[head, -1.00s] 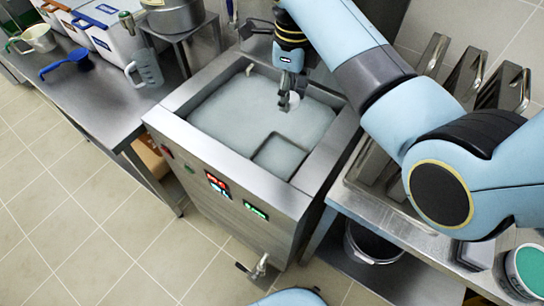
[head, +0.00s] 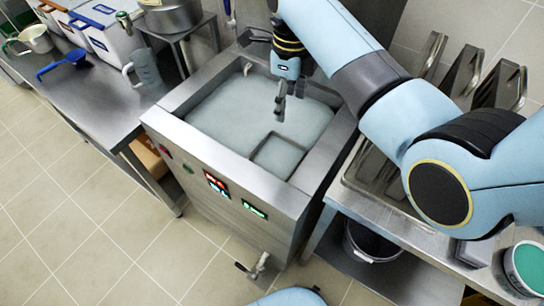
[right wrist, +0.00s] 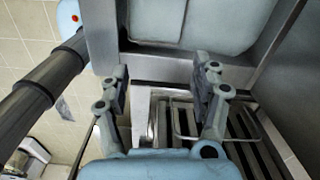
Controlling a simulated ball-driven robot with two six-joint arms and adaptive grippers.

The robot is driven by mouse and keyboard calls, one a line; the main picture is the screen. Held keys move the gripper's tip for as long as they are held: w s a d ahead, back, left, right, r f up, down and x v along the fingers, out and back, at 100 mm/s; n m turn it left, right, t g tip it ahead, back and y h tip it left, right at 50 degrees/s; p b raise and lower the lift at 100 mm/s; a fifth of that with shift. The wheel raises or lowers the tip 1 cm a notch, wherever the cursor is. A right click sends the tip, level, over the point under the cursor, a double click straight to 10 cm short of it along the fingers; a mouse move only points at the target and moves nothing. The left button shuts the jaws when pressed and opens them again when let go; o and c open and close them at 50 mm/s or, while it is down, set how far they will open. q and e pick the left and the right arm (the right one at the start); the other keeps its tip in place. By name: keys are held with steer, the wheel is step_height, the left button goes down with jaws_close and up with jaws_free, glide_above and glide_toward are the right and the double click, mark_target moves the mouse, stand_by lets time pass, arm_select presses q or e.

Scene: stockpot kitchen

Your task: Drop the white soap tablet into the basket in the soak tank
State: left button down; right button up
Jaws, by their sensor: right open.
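The soak tank (head: 165,127) is a steel box filled with cloudy grey-white liquid. The basket (head: 279,155) shows as a square outline at the liquid's front right. My right gripper (head: 281,106) hangs over the tank, behind the basket in the picture, pointing down. In the right wrist view its two fingers (right wrist: 163,80) stand wide apart with nothing between them. The white soap tablet is not visible in either view now; I cannot tell whether it lies under the cloudy liquid. My left gripper is not in view.
A steel counter (head: 95,110) at left holds a clear jug (head: 147,70), a blue scoop (head: 66,65) and white bins. A shelf with metal racks (head: 465,75) stands at right, with a dark bucket (head: 372,243) below. A teal-topped tub (head: 526,268) is at lower right.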

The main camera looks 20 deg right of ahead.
step_height(320, 180, up, 8)
steer(key=shift+f, duration=0.25)
stand_by(0.5)
